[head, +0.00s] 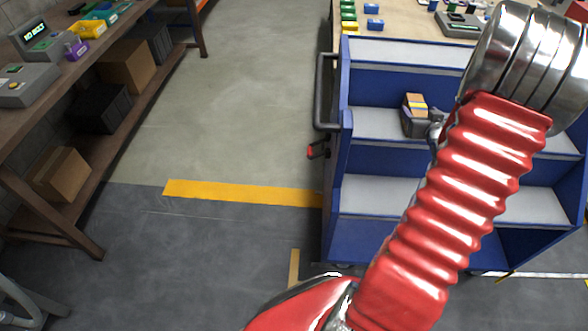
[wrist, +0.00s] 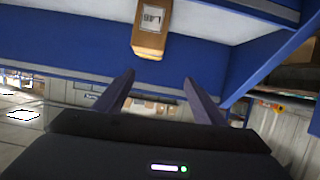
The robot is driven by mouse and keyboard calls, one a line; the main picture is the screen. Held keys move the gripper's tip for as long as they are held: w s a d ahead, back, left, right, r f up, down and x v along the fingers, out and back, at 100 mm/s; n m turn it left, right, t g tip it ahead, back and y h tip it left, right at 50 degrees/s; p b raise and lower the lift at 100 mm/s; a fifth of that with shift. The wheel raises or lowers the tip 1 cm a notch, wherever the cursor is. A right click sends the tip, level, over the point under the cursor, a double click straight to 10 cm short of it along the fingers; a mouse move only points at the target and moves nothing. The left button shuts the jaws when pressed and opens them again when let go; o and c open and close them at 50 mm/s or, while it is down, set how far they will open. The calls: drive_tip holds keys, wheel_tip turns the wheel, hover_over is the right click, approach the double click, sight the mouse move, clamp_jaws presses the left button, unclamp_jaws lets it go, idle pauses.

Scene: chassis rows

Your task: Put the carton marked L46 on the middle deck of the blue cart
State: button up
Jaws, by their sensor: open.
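An orange-brown carton (wrist: 148,38) with a white label shows at the top of the wrist view, in front of a blue panel and a pale deck of the cart. The blue cart (head: 375,153) stands at the right of the head view, with pale decks at three levels. My red arm crosses in front and hides part of it.
A wooden bench (head: 50,75) with devices and boxes stands left. Another table (head: 400,22) is behind the cart. The floor between bench and cart is clear.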

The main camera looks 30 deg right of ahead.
drive_tip(key=w+a+r+g, duration=0.1)
drive_tip(key=a+r, duration=0.3)
drive_tip(key=a, duration=0.4)
drive_tip(key=w+a+r+n+g+y, duration=0.1)
drive_tip(key=a+r, duration=0.3)
drive_tip(key=a, duration=0.4)
drive_tip(key=w+a+r+n+g, duration=0.1)
drive_tip(key=a+r, duration=0.3)
drive_tip(key=a, duration=0.4)
drive_tip(key=shift+w+y, duration=0.25)
drive_tip(key=shift+y, duration=0.15)
drive_tip(key=s+a+n+g+y, duration=0.1)
drive_tip(key=s+a, duration=0.5)
drive_tip(key=a, duration=0.3)
drive_tip(key=s+a+r+n+g+y, duration=0.1)
drive_tip(key=s+a+y, duration=0.1)
drive_tip(key=s+a, duration=0.4)
drive_tip(key=s+a+r+n+g+y, duration=0.1)
drive_tip(key=s+a, duration=0.4)
drive_tip(key=a, duration=0.6)
drive_tip(key=shift+s+a+n+y, duration=0.3)
drive_tip(key=shift+s+n+y, duration=0.1)
drive_tip(key=shift+y, duration=0.3)
